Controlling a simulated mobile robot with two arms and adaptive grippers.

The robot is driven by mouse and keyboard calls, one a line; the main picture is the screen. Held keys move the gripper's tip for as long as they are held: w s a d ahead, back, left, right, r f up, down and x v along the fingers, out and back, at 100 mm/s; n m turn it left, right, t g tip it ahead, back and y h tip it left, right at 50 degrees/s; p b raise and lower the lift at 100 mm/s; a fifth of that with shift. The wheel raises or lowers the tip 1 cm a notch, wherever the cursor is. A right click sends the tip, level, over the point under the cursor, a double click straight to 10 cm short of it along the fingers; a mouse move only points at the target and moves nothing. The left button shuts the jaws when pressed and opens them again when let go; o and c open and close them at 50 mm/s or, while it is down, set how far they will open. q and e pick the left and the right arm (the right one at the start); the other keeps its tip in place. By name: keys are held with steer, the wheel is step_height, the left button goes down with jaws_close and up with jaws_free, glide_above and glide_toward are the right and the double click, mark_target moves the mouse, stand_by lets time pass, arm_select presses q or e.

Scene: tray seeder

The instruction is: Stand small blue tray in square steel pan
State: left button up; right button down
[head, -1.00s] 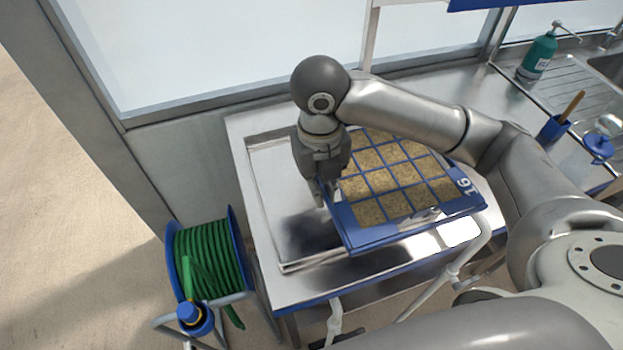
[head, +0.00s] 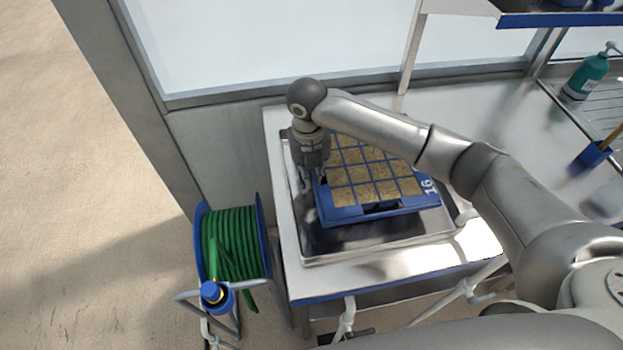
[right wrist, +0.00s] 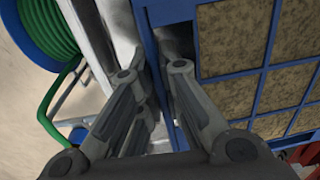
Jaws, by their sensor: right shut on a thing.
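The small blue tray (head: 352,213) has square cells filled with brown soil and a "16" on its right end. In the head view it is over the square steel pan (head: 318,258), inside the pan's outline; I cannot tell whether it touches the pan floor. My right gripper (head: 315,178) is shut on the tray's left rim. In the right wrist view the fingers (right wrist: 158,95) close on the blue rim (right wrist: 152,45), with soil cells to the right. The pan's far side is partly hidden by the tray and my arm. My left gripper is not in view.
The pan sits on a steel bench (head: 285,215) with a blue front edge. A green hose reel (head: 235,245) stands left of the bench. A teal pump bottle (head: 587,75) is at the far right. A window wall runs behind.

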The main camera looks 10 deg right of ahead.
step_height(320, 180, down, 2)
steer(key=shift+f+p, duration=0.1)
steer(key=shift+p, duration=0.45)
steer(key=shift+f, duration=0.4)
steer(key=c, duration=1.6)
jaws_free()
steer(key=shift+a+r+b, duration=0.15)
steer(key=shift+r+b, duration=0.5)
steer(key=shift+r, duration=2.35)
steer(key=shift+a+r+b, duration=0.1)
steer(key=shift+r+b, duration=0.55)
steer(key=shift+r, duration=2.35)
